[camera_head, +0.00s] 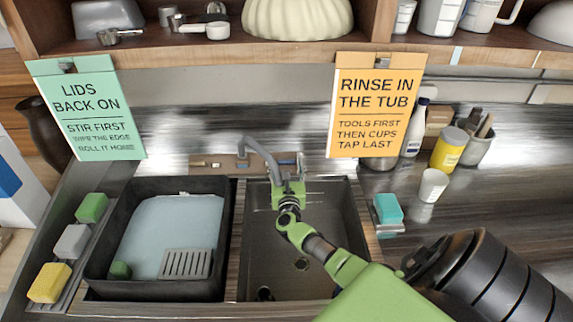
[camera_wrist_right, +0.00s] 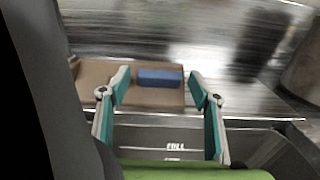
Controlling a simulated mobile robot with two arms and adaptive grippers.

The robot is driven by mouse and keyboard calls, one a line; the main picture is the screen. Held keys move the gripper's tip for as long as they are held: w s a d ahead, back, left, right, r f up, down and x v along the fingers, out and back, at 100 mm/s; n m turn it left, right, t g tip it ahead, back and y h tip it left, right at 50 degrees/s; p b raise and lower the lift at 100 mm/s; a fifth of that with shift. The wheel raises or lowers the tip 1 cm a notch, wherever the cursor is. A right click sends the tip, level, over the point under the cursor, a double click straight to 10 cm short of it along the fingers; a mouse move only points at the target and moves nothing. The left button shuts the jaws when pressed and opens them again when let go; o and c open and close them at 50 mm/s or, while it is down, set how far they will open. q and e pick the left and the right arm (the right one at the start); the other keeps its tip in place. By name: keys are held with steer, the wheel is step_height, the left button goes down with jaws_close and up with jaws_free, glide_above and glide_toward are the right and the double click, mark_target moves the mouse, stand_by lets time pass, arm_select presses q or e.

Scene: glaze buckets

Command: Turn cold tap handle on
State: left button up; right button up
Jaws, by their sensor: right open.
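The grey gooseneck tap (camera_head: 262,152) stands behind the dark tub on the right side of the sink. In the wrist view a small blue bar, apparently the cold tap handle (camera_wrist_right: 160,78), sits crosswise on a tan-brown base (camera_wrist_right: 98,85). My right gripper (camera_head: 288,172) reaches over the tub to the tap and hides part of its surroundings. In the wrist view its teal-lined fingers are open, one on each side of the blue handle, with visible gaps. I cannot tell whether the fingers are level with it. My left gripper is not in view.
The empty right tub (camera_head: 258,240) lies below my arm; its wall bears a "FULL" mark. The left basin (camera_head: 100,255) holds water and a grey grate. An orange sign (camera_head: 376,105) hangs close above right. A white cup (camera_head: 432,185) and a teal sponge (camera_head: 388,208) stand right.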

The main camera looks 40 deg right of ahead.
steer(key=c, duration=1.1)
steer(key=shift+s+d+f+n+t+y+b, duration=0.1)
steer(key=shift+n+t+y+b, duration=0.25)
steer(key=shift+n, duration=0.2)
steer(key=shift+f+n+t+y+b, duration=0.1)
steer(key=shift+n+t+y+b, duration=0.15)
steer(key=shift+n+y+b, duration=0.25)
steer(key=n+y+b, duration=0.1)
steer(key=n, duration=0.1)
steer(key=n+t+y+b, duration=0.1)
steer(key=n+y, duration=0.1)
steer(key=n+y+b, duration=0.1)
steer(key=n+y, duration=0.1)
steer(key=shift+s+d+r+t+b, duration=0.1)
steer(key=shift+d+r+t+b, duration=0.05)
steer(key=shift+d+t+b, duration=0.15)
steer(key=n+y+b, duration=0.1)
steer(key=n+b, duration=0.1)
steer(key=n+y+b, duration=0.4)
steer(key=shift+d+g+b, duration=0.25)
steer(key=shift+g+b, duration=0.05)
steer(key=shift+g, duration=0.1)
steer(key=shift+r+n+g+y+b, duration=0.15)
steer(key=shift+n+g+y+b, duration=0.2)
steer(key=shift+n+y, duration=0.3)
steer(key=shift+r+n+g+y+b, duration=0.15)
steer(key=shift+n+g+y+b, duration=0.1)
steer(key=shift+n+y+b, duration=0.35)
steer(key=shift+n, duration=0.3)
